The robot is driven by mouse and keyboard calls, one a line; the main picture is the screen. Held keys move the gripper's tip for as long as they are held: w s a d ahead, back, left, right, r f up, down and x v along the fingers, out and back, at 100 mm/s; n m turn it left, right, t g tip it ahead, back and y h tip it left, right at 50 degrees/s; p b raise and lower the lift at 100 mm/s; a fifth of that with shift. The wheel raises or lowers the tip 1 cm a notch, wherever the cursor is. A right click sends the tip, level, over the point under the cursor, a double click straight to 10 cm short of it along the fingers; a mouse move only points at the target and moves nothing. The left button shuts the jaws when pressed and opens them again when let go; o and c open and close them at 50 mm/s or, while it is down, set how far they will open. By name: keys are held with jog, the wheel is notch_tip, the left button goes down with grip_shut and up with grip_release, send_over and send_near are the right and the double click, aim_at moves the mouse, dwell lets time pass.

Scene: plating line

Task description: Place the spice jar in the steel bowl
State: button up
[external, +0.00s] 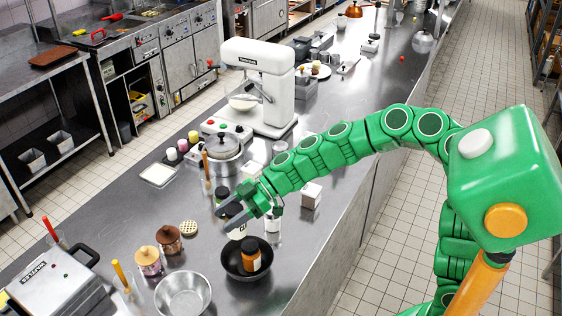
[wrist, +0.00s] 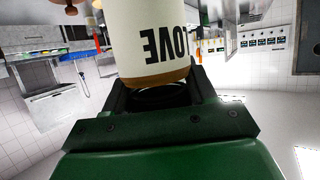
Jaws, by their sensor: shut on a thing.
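My gripper (external: 232,216) is shut on a white cylindrical jar (external: 238,231) above the counter. In the wrist view the jar (wrist: 153,42) shows dark "LOVE" lettering, upside down, and a brown band at the end near the fingers. Its far end is cut off by the frame. I cannot tell for sure that it is the spice jar. The steel bowl (external: 182,296) stands on the counter at the front, below and left of my gripper, apart from it. It looks empty.
A black pan (external: 232,272) holding an amber bottle (external: 250,258) sits close below my gripper, right of the bowl. A slim glass (external: 273,228) stands right of my gripper. A white mixer (external: 262,90) is behind.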

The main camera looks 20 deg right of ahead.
jog(key=s+a+n+g, duration=0.2)
jog(key=s+a, duration=0.1)
jog(key=s, duration=1.5)
jog(key=w+a+f, duration=0.6)
jog(key=a+f, duration=0.6)
jog(key=shift+a+f+h, duration=0.25)
jog(key=shift+h, duration=0.05)
jog(key=shift+f, duration=0.2)
jog(key=o, duration=1.2)
jog(key=shift+w, duration=0.1)
